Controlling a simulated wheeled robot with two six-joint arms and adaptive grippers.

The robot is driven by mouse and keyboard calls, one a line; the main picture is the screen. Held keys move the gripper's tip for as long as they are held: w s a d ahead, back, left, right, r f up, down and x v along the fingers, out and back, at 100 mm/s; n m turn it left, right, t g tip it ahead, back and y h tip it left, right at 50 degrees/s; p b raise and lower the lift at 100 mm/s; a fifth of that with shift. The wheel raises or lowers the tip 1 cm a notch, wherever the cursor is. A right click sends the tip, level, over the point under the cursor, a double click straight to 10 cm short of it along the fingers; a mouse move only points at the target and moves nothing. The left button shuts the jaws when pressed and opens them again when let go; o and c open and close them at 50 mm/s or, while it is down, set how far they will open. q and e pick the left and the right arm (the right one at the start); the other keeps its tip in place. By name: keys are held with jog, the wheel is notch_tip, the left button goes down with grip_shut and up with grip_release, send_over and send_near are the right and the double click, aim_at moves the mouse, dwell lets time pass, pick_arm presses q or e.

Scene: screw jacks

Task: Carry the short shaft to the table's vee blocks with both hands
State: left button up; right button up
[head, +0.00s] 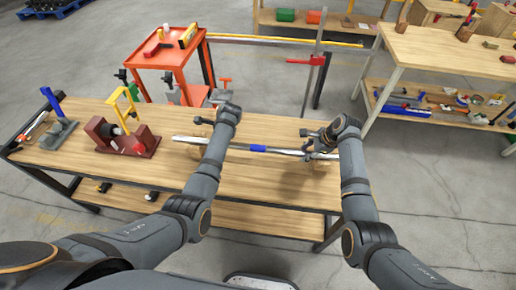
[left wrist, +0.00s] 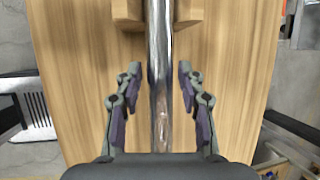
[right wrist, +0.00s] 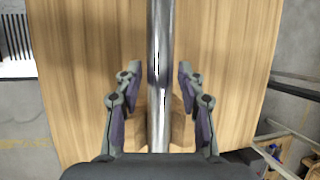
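The short shaft (head: 285,151), a polished steel bar with a blue band (head: 258,148), lies across the wooden table (head: 265,185) in the head view. It also shows in the left wrist view (left wrist: 159,60) and the right wrist view (right wrist: 160,50). Wooden vee blocks, seen in the left wrist view (left wrist: 126,14) and right wrist view (right wrist: 182,125), flank the shaft, which appears to rest in them. My left gripper (left wrist: 158,72) is open, with fingers apart on either side of the shaft. My right gripper (right wrist: 157,72) is likewise open around it. The left fingers are mostly hidden in the head view.
A dark red vise-like fixture (head: 126,140) with a yellow frame and a grey tool with a blue handle (head: 58,128) stand on the table's left. An orange cart (head: 168,56) stands behind. A second wooden bench (head: 440,50) is at right.

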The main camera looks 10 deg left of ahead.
pick_arm(q)
grip_shut()
pick_arm(e)
grip_shut()
